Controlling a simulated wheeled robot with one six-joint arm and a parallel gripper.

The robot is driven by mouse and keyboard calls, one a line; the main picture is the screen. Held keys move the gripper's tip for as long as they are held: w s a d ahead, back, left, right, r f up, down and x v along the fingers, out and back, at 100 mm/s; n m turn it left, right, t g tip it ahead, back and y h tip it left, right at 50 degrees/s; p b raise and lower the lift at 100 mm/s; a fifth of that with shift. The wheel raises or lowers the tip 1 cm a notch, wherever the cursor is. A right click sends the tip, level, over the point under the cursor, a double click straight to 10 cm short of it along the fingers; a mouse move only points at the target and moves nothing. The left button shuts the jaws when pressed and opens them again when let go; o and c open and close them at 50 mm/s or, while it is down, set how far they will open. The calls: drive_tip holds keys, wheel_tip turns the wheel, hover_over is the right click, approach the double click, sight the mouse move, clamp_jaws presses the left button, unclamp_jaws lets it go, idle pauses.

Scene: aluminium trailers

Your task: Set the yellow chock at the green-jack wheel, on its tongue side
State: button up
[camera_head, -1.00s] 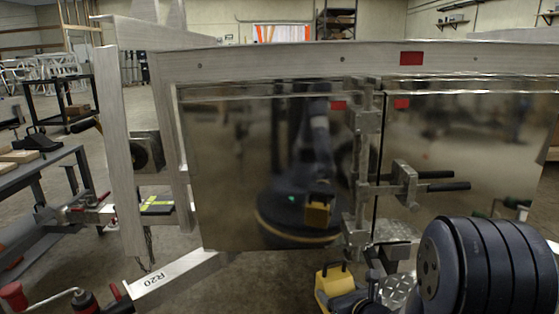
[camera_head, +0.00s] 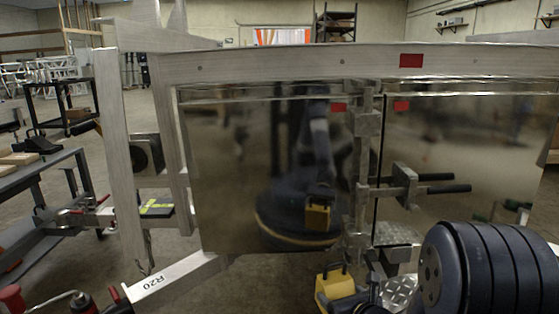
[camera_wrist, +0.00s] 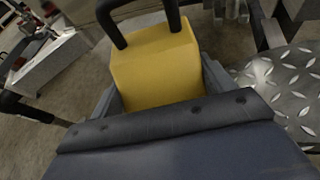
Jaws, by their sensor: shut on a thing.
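The yellow chock (camera_head: 334,286), a block with a black handle on top, is low in the middle of the head view. My gripper (camera_head: 356,302) is shut on it and holds it in front of the trailer. In the wrist view the chock (camera_wrist: 155,72) sits between the fingers of my gripper (camera_wrist: 162,96), its handle toward the top edge. I cannot make out the green-jack wheel in either view.
A polished trailer panel (camera_head: 240,170) fills the middle and mirrors my body. A tongue beam marked R20 (camera_head: 165,280) runs to the lower left. A diamond-plate step (camera_wrist: 285,85) lies close right of my gripper. A grey workbench (camera_head: 45,195) stands at left.

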wheel_tip(320, 180, up, 41)
drive_tip(key=p, duration=4)
